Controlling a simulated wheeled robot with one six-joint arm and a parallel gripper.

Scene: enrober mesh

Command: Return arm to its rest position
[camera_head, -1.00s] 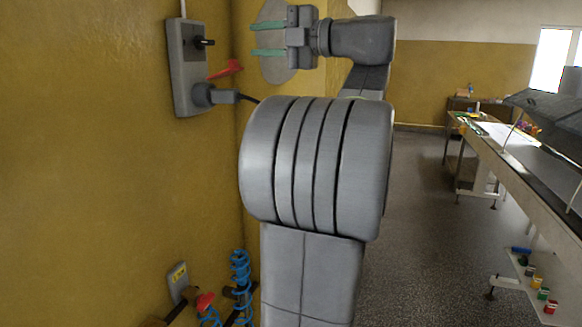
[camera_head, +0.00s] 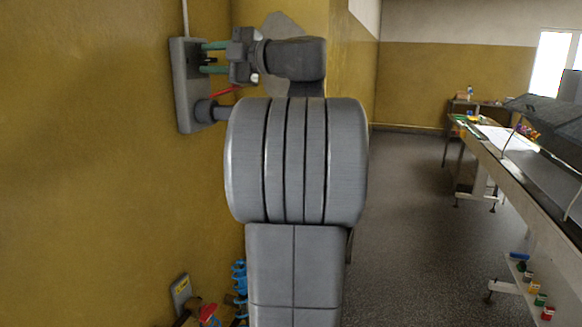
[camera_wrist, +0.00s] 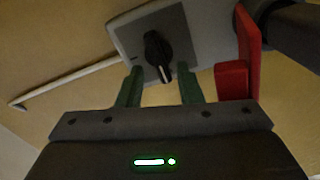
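My gripper (camera_head: 203,57) is in front of the grey switch box (camera_head: 185,95) on the yellow wall in the head view. Its two green fingers are spread apart and point left at the box. In the wrist view my gripper (camera_wrist: 160,84) is open, with a black rotary knob (camera_wrist: 157,52) on the box lying between and just beyond the fingertips. Whether a finger touches the box, I cannot tell.
A red lever (camera_wrist: 246,50) stands close to the right finger in the wrist view. A grey plug (camera_head: 212,112) sticks out low on the box. A long workbench (camera_head: 535,195) stands right, beyond open floor (camera_head: 420,200).

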